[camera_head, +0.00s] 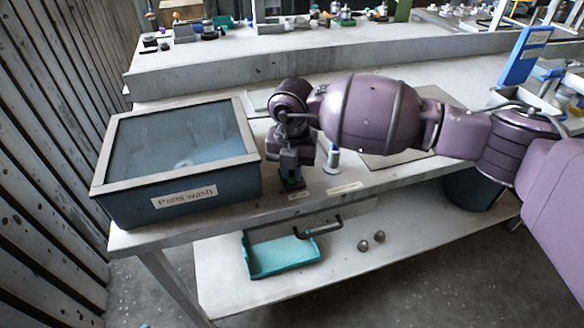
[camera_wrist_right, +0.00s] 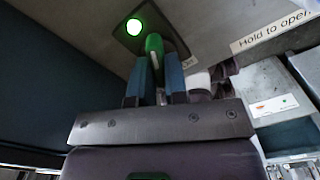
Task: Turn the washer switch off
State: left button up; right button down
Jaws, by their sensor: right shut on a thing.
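The parts washer (camera_head: 178,200) is a dark blue box with a grey-framed window and a "Parts wash" label, on the bench at left. Its switch has a green lever (camera_wrist_right: 154,44) on a dark plate, beside a lit green lamp (camera_wrist_right: 134,27). My right gripper (camera_head: 291,184) is at the bench front, just right of the washer. In the wrist view my right gripper (camera_wrist_right: 158,72) has its two blue fingers closed around the lever. In the head view the gripper mostly hides the switch. My left gripper is not in view.
A "Hold to open" label (camera_wrist_right: 272,32) sits right of the switch. A white bottle-like item (camera_head: 332,160) stands just right of my gripper. Below, the shelf holds a teal tray (camera_head: 283,270) and two small round parts (camera_head: 371,241). A black handle (camera_head: 320,229) juts out under the bench edge.

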jog(key=shift+r+n, duration=0.1)
jog(key=shift+n, duration=0.9)
jog(key=shift+d+n+p, duration=0.1)
jog(key=shift+n+p, duration=0.35)
jog(key=shift+n, duration=0.35)
jog(key=n, duration=0.3)
jog(key=shift+d+n, duration=0.1)
jog(key=shift+n, duration=1.3)
jog(key=shift+w+d+n, duration=0.1)
jog(key=shift+n, duration=1)
jog(key=c, duration=1.1)
grip_release()
jog(key=shift+c, duration=0.2)
